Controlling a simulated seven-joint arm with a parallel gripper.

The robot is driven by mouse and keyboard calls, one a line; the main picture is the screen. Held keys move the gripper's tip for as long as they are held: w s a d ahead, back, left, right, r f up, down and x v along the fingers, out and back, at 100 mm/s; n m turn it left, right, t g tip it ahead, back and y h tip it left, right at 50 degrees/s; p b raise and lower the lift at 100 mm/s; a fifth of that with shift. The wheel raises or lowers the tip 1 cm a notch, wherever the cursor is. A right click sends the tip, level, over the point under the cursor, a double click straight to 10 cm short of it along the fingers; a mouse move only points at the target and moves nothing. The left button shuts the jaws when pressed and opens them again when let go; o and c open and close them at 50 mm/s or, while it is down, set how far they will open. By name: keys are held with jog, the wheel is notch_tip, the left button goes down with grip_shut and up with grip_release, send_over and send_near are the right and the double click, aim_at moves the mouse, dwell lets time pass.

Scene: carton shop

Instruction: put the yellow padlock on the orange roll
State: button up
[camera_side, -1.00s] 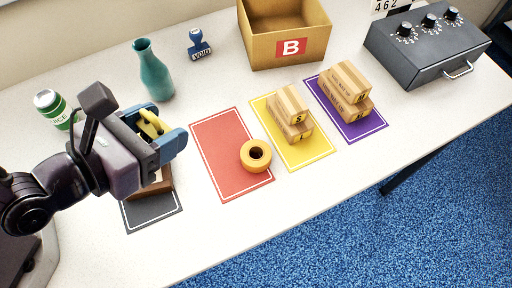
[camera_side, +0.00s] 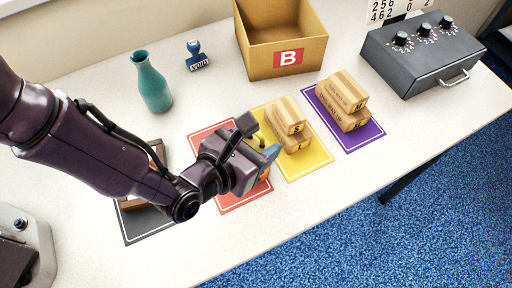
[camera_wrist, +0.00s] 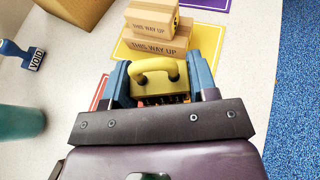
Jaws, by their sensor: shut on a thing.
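The yellow padlock (camera_wrist: 160,83) is held between the blue fingers of my gripper (camera_wrist: 160,90) in the wrist view, with its shackle toward the top of the picture. In the side view my gripper (camera_side: 268,155) is over the red mat (camera_side: 243,198), near its edge with the yellow mat. The padlock is mostly hidden there by my gripper. The orange roll is largely or wholly hidden behind my gripper in the side view, and I cannot tell whether the padlock touches it.
Stacked cartons stand on the yellow mat (camera_side: 318,158), close beside my gripper, and on the purple mat (camera_side: 367,138). A teal vase (camera_side: 151,83), a VOID stamp (camera_side: 197,57), box B (camera_side: 288,62) and a grey control box (camera_side: 424,58) stand farther back.

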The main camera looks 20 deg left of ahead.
jog(key=shift+f, duration=1.4)
jog(key=shift+f, duration=0.2)
jog(key=o, duration=1.1)
jog(key=shift+r, duration=0.15)
jog(key=v, duration=1.2)
jog(key=shift+r, duration=0.1)
